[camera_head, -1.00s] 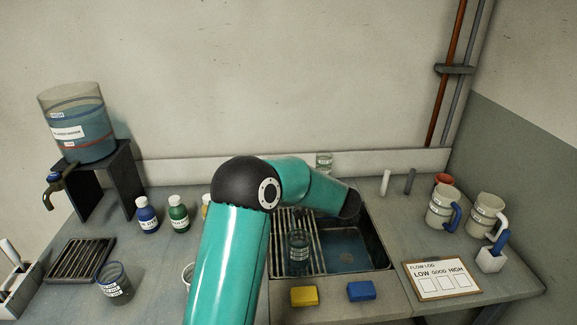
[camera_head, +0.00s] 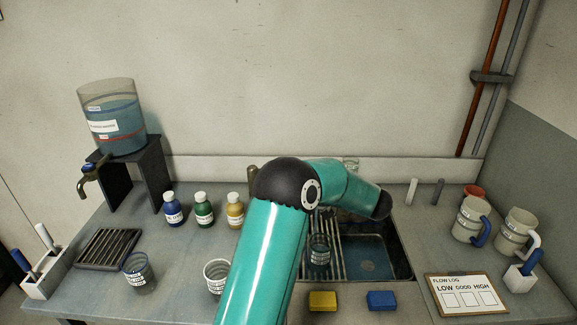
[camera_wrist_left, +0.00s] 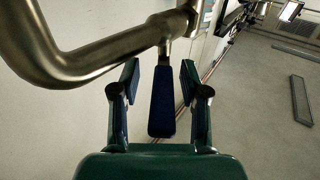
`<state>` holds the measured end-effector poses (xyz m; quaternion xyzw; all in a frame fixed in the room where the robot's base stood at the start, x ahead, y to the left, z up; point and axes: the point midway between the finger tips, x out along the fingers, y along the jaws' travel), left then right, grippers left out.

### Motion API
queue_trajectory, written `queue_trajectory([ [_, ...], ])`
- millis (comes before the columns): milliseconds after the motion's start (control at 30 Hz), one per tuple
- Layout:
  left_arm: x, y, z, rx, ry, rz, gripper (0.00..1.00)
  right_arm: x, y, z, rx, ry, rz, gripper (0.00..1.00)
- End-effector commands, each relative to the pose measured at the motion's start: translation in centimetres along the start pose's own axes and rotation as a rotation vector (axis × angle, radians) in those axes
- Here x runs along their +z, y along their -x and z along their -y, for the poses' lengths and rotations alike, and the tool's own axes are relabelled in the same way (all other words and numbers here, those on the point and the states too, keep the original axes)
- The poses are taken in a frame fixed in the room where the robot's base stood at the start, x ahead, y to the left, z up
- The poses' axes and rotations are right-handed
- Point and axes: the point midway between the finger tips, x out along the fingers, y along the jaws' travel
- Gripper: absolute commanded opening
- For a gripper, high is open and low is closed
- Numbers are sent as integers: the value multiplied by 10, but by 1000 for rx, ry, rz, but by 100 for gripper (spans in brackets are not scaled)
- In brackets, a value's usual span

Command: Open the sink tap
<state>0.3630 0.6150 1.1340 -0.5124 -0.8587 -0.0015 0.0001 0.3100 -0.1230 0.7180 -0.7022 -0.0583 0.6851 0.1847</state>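The sink tap shows close up in the left wrist view as a curved metal pipe (camera_wrist_left: 105,65) with a dark blue lever (camera_wrist_left: 162,105). My left gripper (camera_wrist_left: 160,82) is open, with one finger on each side of the lever and visible gaps between. In the head view my teal left arm crosses in front of the sink (camera_head: 385,262), and its hand and most of the tap are hidden behind it. A brownish piece behind the elbow may be part of the tap. My right gripper is not in view.
A glass (camera_head: 319,252) stands on the slatted rack in the sink. Blue, green and yellow bottles stand left of the arm; mugs (camera_head: 471,220) stand at the right. A yellow sponge (camera_head: 322,301) and blue sponge (camera_head: 381,300) lie in front. A water container (camera_head: 112,130) sits on a stand.

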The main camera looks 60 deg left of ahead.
Motion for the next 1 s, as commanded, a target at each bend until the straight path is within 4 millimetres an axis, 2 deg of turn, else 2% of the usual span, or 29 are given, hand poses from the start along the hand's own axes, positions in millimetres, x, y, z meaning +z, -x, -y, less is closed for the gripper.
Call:
queue_trajectory([
  [267,1,6,0,-1,-2,1,45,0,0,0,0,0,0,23],
  [600,2,56,-2,1,-1,1,45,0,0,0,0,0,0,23],
  [733,2,70,-3,0,-1,0,45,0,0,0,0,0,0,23],
  [1000,2,76,-2,-3,-1,0,45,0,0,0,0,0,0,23],
])
